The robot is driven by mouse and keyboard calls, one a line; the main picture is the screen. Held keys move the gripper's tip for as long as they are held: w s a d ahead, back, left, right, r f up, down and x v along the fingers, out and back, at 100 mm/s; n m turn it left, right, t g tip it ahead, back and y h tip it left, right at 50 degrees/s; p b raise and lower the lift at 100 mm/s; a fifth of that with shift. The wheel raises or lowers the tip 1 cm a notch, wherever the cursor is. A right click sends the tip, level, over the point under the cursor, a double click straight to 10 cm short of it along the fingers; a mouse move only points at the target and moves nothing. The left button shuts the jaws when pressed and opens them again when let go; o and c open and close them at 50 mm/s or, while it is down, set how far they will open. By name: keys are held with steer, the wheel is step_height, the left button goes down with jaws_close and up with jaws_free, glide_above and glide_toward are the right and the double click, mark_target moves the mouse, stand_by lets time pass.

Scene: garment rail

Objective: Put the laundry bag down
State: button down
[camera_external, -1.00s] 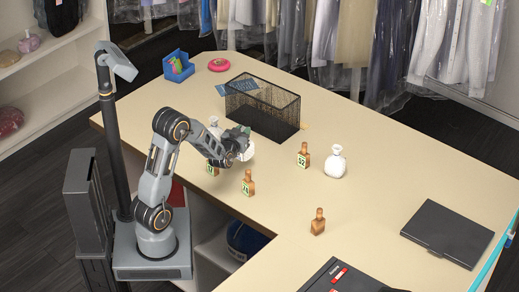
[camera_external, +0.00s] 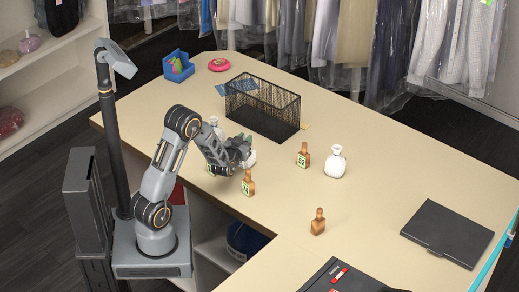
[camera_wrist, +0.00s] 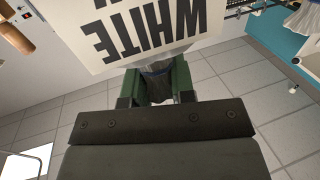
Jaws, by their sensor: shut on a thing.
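My gripper (camera_external: 243,151) is low over the counter (camera_external: 380,185), left of the middle. It is shut on a white laundry bag (camera_external: 250,160), mostly hidden behind the jaws in the external view. I cannot tell whether the bag touches the counter. In the wrist view, my gripper's green fingers (camera_wrist: 156,82) are close together with greyish material between them. A pale panel marked WHITE (camera_wrist: 150,35) shows upside down just beyond them. Two similar white bags stand on the counter, one to the right (camera_external: 335,163) and one behind my arm (camera_external: 215,126).
Wooden numbered markers stand close by, in front (camera_external: 248,184) and to the right (camera_external: 303,157); another (camera_external: 317,223) stands nearer the front. A black mesh basket (camera_external: 262,108) is behind my gripper. A dark flat case (camera_external: 447,234) lies at the right. Counter beyond the right-hand bag is clear.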

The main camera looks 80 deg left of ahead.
steer(key=shift+f, duration=0.15)
steer(key=c, duration=1)
jaws_free()
steer(key=shift+o, duration=0.2)
steer(key=shift+r, duration=0.25)
steer(key=p+v, duration=0.8)
steer(key=v, duration=0.4)
